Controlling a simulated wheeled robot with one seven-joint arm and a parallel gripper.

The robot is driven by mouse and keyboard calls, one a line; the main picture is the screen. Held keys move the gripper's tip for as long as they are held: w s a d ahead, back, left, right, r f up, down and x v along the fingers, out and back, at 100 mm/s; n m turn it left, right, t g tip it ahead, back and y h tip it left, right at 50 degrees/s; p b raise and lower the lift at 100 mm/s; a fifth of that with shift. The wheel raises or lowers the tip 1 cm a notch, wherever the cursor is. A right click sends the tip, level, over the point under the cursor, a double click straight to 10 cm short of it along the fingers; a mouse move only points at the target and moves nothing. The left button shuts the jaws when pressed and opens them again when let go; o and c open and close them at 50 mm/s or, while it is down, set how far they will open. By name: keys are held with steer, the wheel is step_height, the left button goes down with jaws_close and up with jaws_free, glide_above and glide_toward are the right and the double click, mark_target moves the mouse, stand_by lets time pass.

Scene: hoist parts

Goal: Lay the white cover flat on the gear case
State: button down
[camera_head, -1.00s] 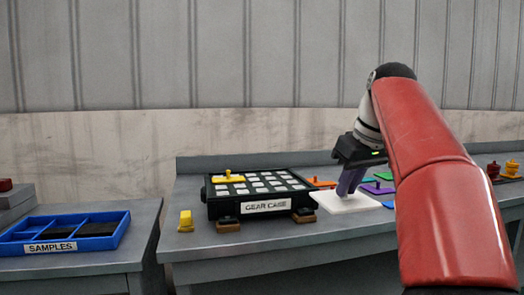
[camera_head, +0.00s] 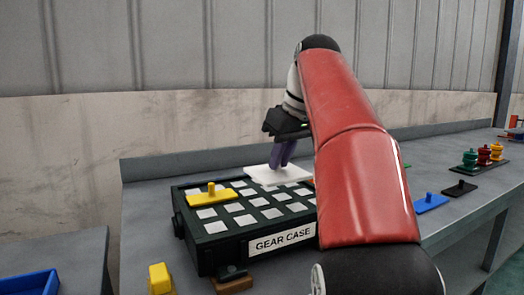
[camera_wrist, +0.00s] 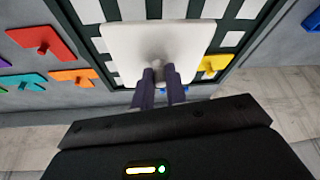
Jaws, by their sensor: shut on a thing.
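The white cover (camera_head: 277,175) is a flat square plate with a small knob. My gripper (camera_head: 283,164) is shut on its knob and holds it over the far right part of the gear case. The cover also shows in the wrist view (camera_wrist: 125,40), roughly level, between the purple fingers (camera_wrist: 159,85). The gear case (camera_head: 205,240) is a dark box with a grid of white squares on top and a label on its front. Whether the cover touches the case top I cannot tell. My arm hides the case's right end.
A yellow plate with a knob (camera_head: 209,195) lies on the case's left part. A yellow block (camera_head: 160,279) stands at its front left. Blue (camera_head: 431,203) and black (camera_head: 461,188) knobbed plates lie to the right. A blue tray (camera_head: 30,284) is at lower left.

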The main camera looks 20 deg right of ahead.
mark_target(282, 172)
steer(key=shift+s+f, duration=0.1)
steer(key=shift+f, duration=1.05)
steer(key=shift+f+b, duration=1.65)
steer(key=shift+f, duration=0.35)
steer(key=c, duration=1.3)
jaws_free()
steer(key=shift+c, duration=0.2)
step_height(282, 172, up, 2)
steer(key=p, duration=0.2)
steer(key=shift+r+p, duration=0.25)
steer(key=shift+p, duration=0.1)
steer(key=shift+r+p, duration=0.3)
steer(key=shift+r, duration=1.9)
